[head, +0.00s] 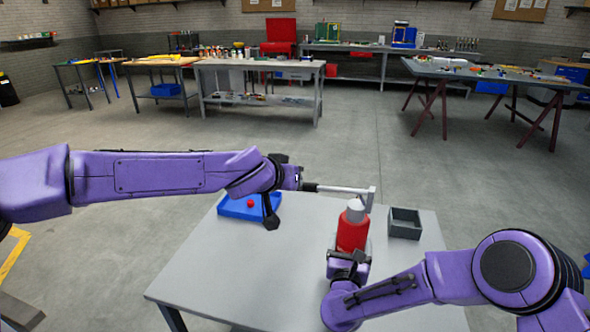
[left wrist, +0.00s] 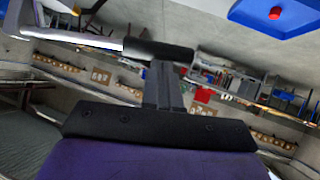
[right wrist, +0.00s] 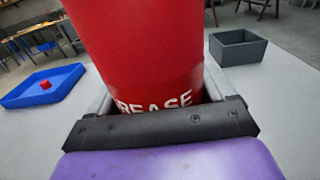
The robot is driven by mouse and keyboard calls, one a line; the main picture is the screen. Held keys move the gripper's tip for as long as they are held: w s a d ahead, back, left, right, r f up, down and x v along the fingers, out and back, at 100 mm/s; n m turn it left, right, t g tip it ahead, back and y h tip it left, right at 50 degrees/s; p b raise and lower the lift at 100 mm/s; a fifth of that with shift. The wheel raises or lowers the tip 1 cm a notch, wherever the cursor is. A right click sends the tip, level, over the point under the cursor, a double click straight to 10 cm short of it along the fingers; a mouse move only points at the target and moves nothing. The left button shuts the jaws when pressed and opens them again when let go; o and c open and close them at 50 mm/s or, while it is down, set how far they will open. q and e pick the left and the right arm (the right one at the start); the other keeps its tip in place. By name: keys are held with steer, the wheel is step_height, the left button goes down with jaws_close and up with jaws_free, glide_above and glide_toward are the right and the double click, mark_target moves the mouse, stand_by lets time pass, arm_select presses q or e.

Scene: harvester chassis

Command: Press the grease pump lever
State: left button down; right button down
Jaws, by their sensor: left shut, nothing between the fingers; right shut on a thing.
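The red grease pump (head: 352,232) stands upright on the grey table, with a grey cap and a lever (head: 345,190) reaching out to the left, roughly level. The lever ends in a black grip (left wrist: 158,50). My left gripper (head: 299,182) is shut and empty at the grip end; in the left wrist view its fingertips (left wrist: 160,68) overlap the grip's underside, and I cannot tell whether they touch. My right gripper (head: 347,262) is shut around the lower pump body, whose lettering shows in the right wrist view (right wrist: 150,50).
A blue tray (head: 232,208) with a small red piece (head: 250,204) lies left of the pump. A grey open box (head: 405,223) stands right of it. The table's front left (head: 225,265) is clear. Workbenches (head: 260,68) stand far back.

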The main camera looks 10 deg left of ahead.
arm_select(q)
steer(key=shift+a+f+h, duration=0.1)
steer(key=shift+f+h, duration=0.2)
steer(key=shift+f, duration=0.45)
arm_select(e)
steer(key=shift+a, duration=0.15)
arm_select(q)
steer(key=shift+s+f, duration=0.1)
arm_select(e)
steer(key=shift+r, duration=0.1)
arm_select(q)
steer(key=s+a+r, duration=0.4)
steer(key=s+r, duration=0.4)
steer(key=r, duration=0.2)
steer(key=shift+r, duration=0.2)
steer(key=shift+a, duration=0.1)
